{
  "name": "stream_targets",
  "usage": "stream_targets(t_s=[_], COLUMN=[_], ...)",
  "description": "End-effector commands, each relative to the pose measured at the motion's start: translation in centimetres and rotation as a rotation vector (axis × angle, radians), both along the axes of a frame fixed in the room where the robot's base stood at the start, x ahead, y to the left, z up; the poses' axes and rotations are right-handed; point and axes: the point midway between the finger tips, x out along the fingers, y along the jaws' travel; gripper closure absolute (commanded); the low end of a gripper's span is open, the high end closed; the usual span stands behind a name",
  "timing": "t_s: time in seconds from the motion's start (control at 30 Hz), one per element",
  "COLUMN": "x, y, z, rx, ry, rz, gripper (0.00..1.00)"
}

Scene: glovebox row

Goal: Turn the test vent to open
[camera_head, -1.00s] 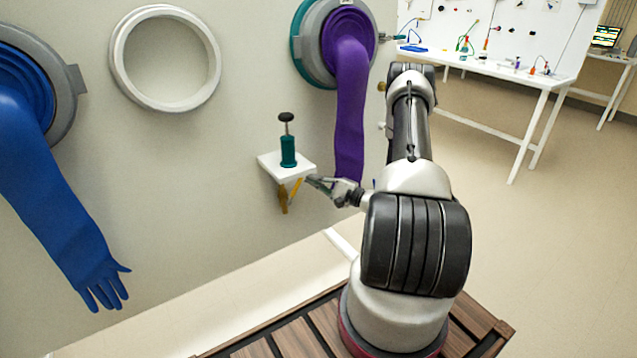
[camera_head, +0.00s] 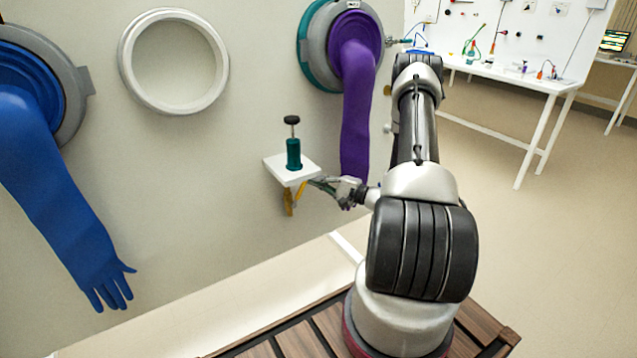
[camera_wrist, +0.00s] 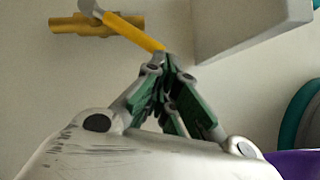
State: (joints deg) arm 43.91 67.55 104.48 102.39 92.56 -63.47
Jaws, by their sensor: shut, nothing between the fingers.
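The test vent appears to be the yellow valve (camera_head: 289,201) on the wall under a small white shelf. Its yellow pipe body (camera_wrist: 85,24) lies level in the wrist view. Its yellow lever (camera_wrist: 135,32) slants from a grey hub down to the right, oblique to the pipe. My gripper (camera_head: 318,184) is below the shelf's right edge, beside the lever. In the wrist view my gripper (camera_wrist: 160,66) has its green-padded fingers shut and empty, with the tips right at the lever's lower end. Whether they touch it I cannot tell.
The white shelf (camera_head: 280,170) sits close above the valve and bears a teal, black-topped plunger (camera_head: 293,152). A purple glove (camera_head: 357,120) hangs just behind my gripper. A blue glove (camera_head: 60,195) hangs at left, beside an empty white ring port (camera_head: 126,62). Floor at right is clear.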

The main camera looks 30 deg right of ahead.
Motion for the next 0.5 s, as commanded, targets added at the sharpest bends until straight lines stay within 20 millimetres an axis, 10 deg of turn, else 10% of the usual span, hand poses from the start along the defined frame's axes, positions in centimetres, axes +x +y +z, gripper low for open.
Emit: stream_targets(t_s=[0.5], x=[0.2], y=[2.1], z=[2.1], rx=[-0.254], ry=[-0.009], rz=[0.031], gripper=[1.00])
